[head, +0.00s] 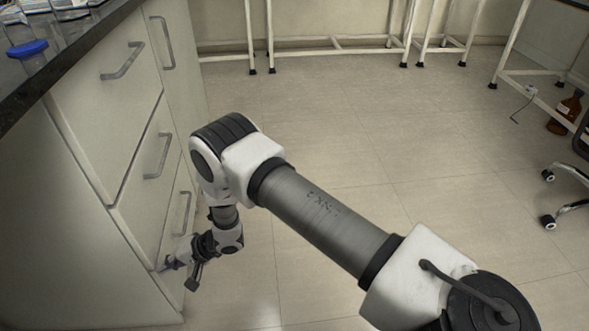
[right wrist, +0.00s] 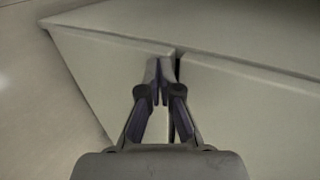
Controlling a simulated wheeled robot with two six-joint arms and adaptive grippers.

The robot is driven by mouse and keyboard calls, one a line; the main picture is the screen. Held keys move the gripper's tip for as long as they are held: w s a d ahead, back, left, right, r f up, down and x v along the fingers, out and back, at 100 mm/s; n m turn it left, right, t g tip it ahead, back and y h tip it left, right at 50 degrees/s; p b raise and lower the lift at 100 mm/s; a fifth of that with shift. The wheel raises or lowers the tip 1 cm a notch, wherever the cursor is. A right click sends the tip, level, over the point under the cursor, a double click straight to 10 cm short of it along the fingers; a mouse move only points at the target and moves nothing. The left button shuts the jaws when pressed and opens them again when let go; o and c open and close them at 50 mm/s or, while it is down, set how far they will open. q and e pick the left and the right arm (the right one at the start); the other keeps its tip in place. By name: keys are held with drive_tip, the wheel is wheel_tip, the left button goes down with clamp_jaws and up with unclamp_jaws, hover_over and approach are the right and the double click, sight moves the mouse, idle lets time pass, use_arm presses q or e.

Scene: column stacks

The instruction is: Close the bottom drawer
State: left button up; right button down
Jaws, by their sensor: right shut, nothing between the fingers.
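The bottom drawer (head: 171,230) is the lowest drawer front of the pale cabinet at the left, with a grey bar handle (head: 184,212). I cannot tell for sure how far it stands out. My right gripper (head: 170,263) is low beside its lower part, below the handle. In the right wrist view my right gripper (right wrist: 160,72) is shut and empty, its tips against or very near a pale panel beside a narrow dark gap (right wrist: 178,52). Exact contact is not clear. My left gripper is out of view.
Above are the middle drawer (head: 140,180) and top drawer (head: 105,100), with bar handles. A dark countertop (head: 80,45) with a blue-capped vessel (head: 27,49) overhangs them. A brown bottle (head: 566,110) stands far right.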

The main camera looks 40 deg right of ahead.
drive_tip(key=shift+w+a+r, duration=0.1)
drive_tip(key=shift+r, duration=0.05)
drive_tip(key=v, duration=1.2)
